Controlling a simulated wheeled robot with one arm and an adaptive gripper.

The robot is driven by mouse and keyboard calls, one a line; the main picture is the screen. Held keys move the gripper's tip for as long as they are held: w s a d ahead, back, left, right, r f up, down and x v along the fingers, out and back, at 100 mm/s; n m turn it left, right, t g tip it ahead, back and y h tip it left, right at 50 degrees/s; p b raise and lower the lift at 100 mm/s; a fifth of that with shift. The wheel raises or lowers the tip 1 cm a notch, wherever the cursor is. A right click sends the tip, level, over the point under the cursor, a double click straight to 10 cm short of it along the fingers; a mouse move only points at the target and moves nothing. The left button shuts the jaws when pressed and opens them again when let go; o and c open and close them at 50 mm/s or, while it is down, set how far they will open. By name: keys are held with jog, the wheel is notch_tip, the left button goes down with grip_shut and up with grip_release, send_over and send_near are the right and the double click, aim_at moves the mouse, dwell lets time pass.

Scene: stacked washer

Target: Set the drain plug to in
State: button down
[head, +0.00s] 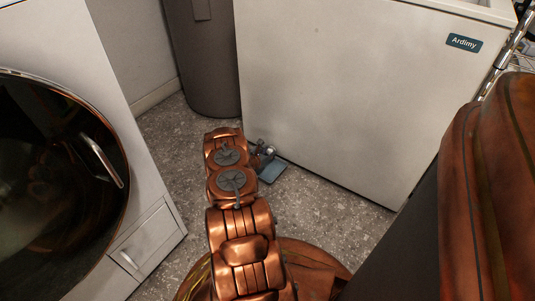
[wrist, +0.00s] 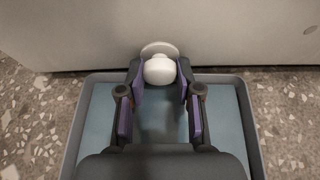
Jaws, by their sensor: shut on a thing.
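The drain plug (wrist: 159,70) is a white rounded knob in front of a pale round flange (wrist: 159,47), low on the front of the white chest appliance (wrist: 80,35). My gripper (wrist: 161,80) is shut on the plug, with one purple-padded finger on each side of it. In the head view my gripper (head: 264,151) is small and low against the appliance's front (head: 330,100). The plug is hidden there behind my arm and gripper. How far the plug sits in the flange is hard to tell.
A shallow blue-grey tray (wrist: 245,110) lies on the speckled floor under my gripper; its edge also shows in the head view (head: 273,172). A front-loading washer (head: 150,205) stands at left, a dark grey bin (head: 205,60) behind. Floor right of the tray is clear.

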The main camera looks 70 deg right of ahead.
jog(key=c, duration=0.8)
grip_release()
jog(key=shift+o, duration=0.2)
jog(key=v, duration=1.2)
jog(key=shift+s, duration=0.15)
